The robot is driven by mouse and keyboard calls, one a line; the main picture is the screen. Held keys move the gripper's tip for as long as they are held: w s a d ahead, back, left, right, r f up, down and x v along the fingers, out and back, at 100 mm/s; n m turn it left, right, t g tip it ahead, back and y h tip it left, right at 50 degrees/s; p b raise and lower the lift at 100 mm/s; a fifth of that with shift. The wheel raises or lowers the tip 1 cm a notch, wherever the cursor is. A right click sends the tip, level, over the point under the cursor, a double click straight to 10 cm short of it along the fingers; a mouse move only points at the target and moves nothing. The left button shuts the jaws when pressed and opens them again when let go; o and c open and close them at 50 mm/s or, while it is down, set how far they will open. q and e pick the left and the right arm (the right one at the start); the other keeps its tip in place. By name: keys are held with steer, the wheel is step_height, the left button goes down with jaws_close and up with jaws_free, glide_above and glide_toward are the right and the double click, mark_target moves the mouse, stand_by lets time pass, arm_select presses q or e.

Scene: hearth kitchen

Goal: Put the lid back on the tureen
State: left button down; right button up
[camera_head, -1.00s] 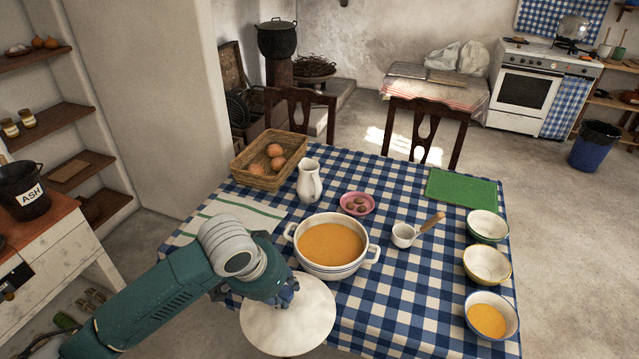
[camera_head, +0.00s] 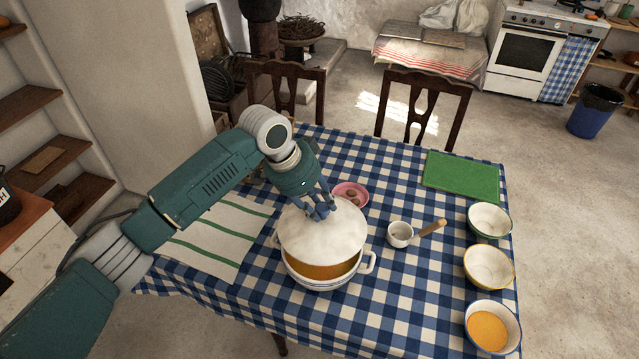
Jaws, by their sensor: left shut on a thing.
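The tureen (camera_head: 318,283) is a white two-handled pot with blue bands, holding orange soup, on the checked table. My left gripper (camera_head: 319,207) is shut on the white round lid (camera_head: 318,238), near its top. The lid is over the back part of the tureen and looks tilted. A crescent of soup shows along the front, between lid and rim. I cannot tell whether the lid touches the rim. The lid's knob is hidden by the fingers. My right gripper does not show.
A pink bowl (camera_head: 352,193) stands just behind the lid. A small white cup (camera_head: 399,234) with a ladle is to the right. Several bowls line the right edge, near a green board (camera_head: 461,177). A striped cloth (camera_head: 215,232) lies left.

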mark_target(317, 212)
arm_select(q)
steer(key=shift+w, duration=0.35)
steer(key=shift+s+f+b, duration=0.15)
steer(key=shift+s+b, duration=0.55)
steer(key=shift+s, duration=0.1)
steer(key=shift+f+b, duration=0.7)
steer(key=shift+b, duration=0.1)
steer(key=shift+w+f+b, duration=0.25)
steer(key=shift+f+b, duration=0.55)
steer(key=shift+f, duration=0.6)
steer(key=shift+s+f, duration=0.1)
steer(key=shift+f, duration=0.15)
steer(key=shift+f+b, duration=0.3)
steer(key=shift+r+p, duration=0.1)
steer(key=shift+p, duration=0.25)
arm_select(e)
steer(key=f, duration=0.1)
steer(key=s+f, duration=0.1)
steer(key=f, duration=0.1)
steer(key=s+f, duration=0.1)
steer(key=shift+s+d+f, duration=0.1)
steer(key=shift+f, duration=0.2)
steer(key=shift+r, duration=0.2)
